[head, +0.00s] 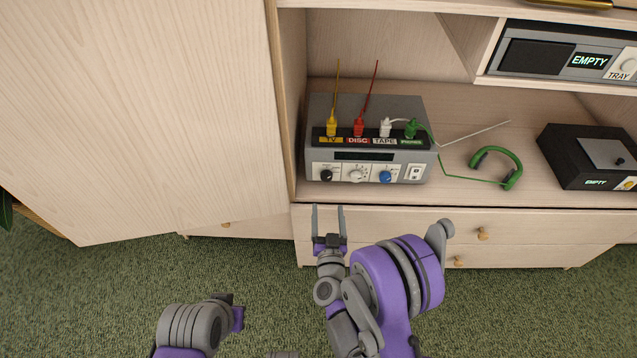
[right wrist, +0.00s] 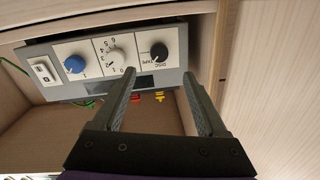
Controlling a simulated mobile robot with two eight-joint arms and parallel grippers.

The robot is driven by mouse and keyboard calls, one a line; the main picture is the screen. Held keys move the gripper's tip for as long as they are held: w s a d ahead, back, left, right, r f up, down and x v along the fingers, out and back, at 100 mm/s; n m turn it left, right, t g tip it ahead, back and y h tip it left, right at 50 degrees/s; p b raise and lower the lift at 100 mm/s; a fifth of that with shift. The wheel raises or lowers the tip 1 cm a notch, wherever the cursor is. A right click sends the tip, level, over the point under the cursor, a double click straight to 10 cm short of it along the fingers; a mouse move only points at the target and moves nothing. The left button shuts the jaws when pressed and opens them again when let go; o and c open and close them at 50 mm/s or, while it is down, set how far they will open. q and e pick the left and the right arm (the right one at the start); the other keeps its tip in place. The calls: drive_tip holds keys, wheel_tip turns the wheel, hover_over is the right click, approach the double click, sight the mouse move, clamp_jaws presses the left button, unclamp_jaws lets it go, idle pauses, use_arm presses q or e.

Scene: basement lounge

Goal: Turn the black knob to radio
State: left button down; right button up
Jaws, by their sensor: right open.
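The black knob (head: 326,175) is on the left of the front panel of a grey radio-like unit (head: 437,165) on the cabinet shelf. It also shows in the right wrist view (right wrist: 158,53), where the unit appears upside down. Small lettering surrounds the knob; I cannot read its pointer setting surely. My right gripper (head: 328,208) is open and empty, just in front of and below the knob in the head view. In the right wrist view its fingertips (right wrist: 159,74) are spread around the line to the knob, apart from it. Only part of my left arm shows, low in the head view.
A white dial (head: 356,175) and a blue knob (head: 385,176) sit right of the black knob, then a switch (head: 414,172). Coloured plugs stand on top. Green headphones (head: 510,168) and a black player (head: 575,165) are right. A cabinet door (head: 150,110) stands left.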

sight(327, 179)
drive_tip(key=w, duration=0.5)
drive_tip(key=w+p, duration=0.1)
drive_tip(key=w, duration=0.4)
drive_tip(key=shift+w+a+r, duration=0.1)
drive_tip(key=shift+w+a, duration=0.05)
drive_tip(key=shift+a, duration=0.05)
clamp_jaws()
